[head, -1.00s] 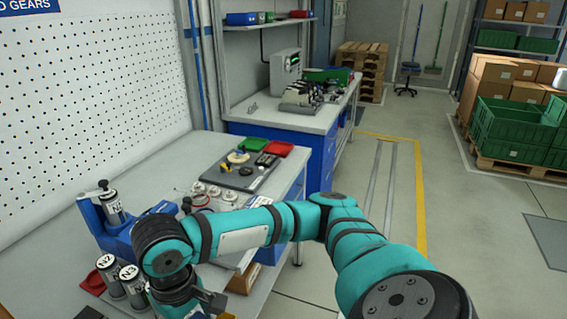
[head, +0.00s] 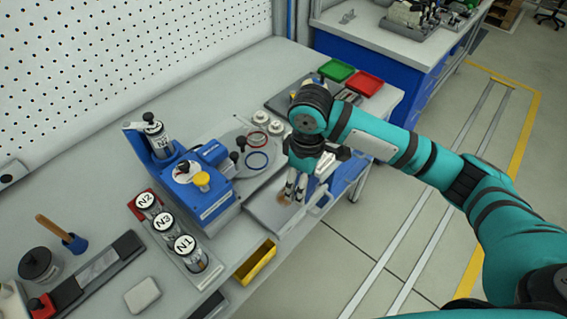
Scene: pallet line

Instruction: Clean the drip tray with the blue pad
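My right arm comes in from the right, and its gripper (head: 294,190) points down over a grey metal tray (head: 262,208) at the front edge of the bench. This looks like the drip tray. A small brown patch (head: 284,200) shows at the fingertips; I cannot tell if it is a stain or an object. The two fingers look close together, but their gap is unclear. I cannot make out a blue pad in or under them. My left gripper is not in view.
A blue machine (head: 190,175) stands left of the tray. Bottles marked N1, N2 and N3 (head: 165,222) stand in a rack in front of it. A yellow bin (head: 256,262) is at the bench edge. Green (head: 337,70) and red trays (head: 365,82) lie behind.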

